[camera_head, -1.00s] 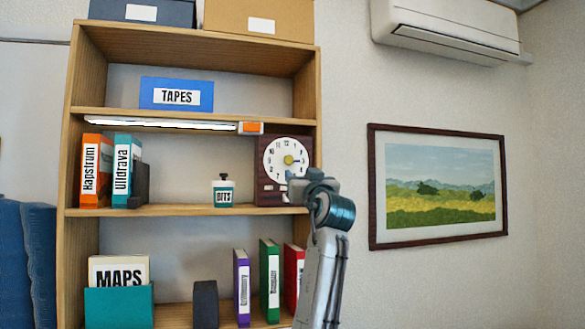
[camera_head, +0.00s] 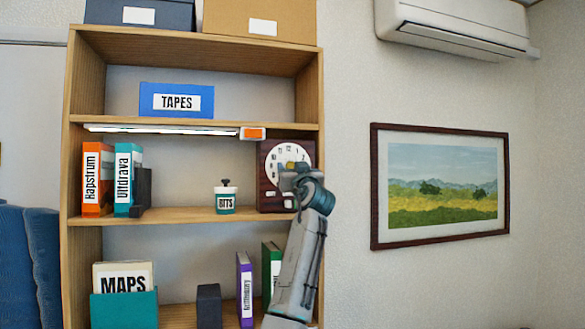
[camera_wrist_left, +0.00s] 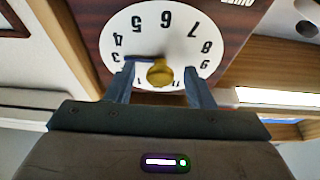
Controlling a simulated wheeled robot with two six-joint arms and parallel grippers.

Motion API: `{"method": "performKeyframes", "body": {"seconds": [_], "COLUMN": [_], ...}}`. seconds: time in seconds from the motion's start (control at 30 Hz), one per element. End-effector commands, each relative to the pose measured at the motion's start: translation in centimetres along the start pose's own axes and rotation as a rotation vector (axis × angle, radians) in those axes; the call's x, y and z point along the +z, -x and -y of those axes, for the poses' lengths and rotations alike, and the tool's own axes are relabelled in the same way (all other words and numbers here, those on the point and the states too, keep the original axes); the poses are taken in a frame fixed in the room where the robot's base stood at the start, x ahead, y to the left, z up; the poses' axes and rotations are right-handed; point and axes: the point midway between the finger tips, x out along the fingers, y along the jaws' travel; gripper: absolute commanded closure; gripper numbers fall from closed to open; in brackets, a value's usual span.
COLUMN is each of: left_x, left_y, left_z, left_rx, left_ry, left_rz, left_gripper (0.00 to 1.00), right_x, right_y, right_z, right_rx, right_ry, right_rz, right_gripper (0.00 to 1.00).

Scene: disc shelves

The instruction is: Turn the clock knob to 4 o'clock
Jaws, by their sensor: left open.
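The clock (camera_head: 268,197) is a dark brown box with a white dial (camera_head: 272,158), standing at the right end of the middle shelf. In the left wrist view the dial (camera_wrist_left: 178,45) appears upside down. Its yellow knob (camera_wrist_left: 160,73) is at the centre, and a dark pointer (camera_wrist_left: 140,58) runs from it towards the 3. My left gripper (camera_wrist_left: 159,70) is open, with one finger on each side of the knob and visible gaps to it. In the head view my left gripper (camera_head: 294,170) covers the lower right of the dial. My right gripper is not in view.
A lamp bar (camera_head: 165,129) with an orange end runs under the shelf above. Binders (camera_head: 97,180) stand at the left. A framed picture (camera_head: 440,235) hangs on the wall at right.

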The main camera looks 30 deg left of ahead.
Motion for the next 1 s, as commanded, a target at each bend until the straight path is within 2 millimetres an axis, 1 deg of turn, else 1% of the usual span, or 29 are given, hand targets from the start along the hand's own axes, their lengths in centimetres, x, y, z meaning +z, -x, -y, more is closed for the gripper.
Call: {"method": "performKeyframes", "body": {"seconds": [0.07,0.1,0.17,0.3,0.33,0.67,1.0], "left_x": [0.00,-0.01,-0.01,-0.01,-0.02,0.00,-0.12], "left_y": [0.02,0.02,0.03,0.03,0.04,0.04,-0.03], "left_z": [0.01,0.01,0.01,0.01,0.01,0.08,0.27], "left_rx": [0.000,0.000,0.000,0.000,0.000,0.020,0.103], "left_ry": [0.000,0.000,0.000,0.000,0.000,-0.049,-0.249], "left_rz": [0.000,0.000,0.000,0.000,0.000,0.000,-0.001], "left_gripper": [0.52,0.54,0.65,0.93,0.96,0.96,0.96], "right_x": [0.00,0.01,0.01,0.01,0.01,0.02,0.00], "right_y": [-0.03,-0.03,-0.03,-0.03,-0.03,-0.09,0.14], "right_z": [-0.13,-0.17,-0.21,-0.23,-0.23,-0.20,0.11], "right_rx": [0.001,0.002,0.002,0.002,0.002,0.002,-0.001], "right_ry": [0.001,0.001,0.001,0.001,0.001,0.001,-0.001], "right_rz": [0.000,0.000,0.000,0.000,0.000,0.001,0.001], "right_gripper": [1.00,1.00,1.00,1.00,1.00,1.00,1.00]}}
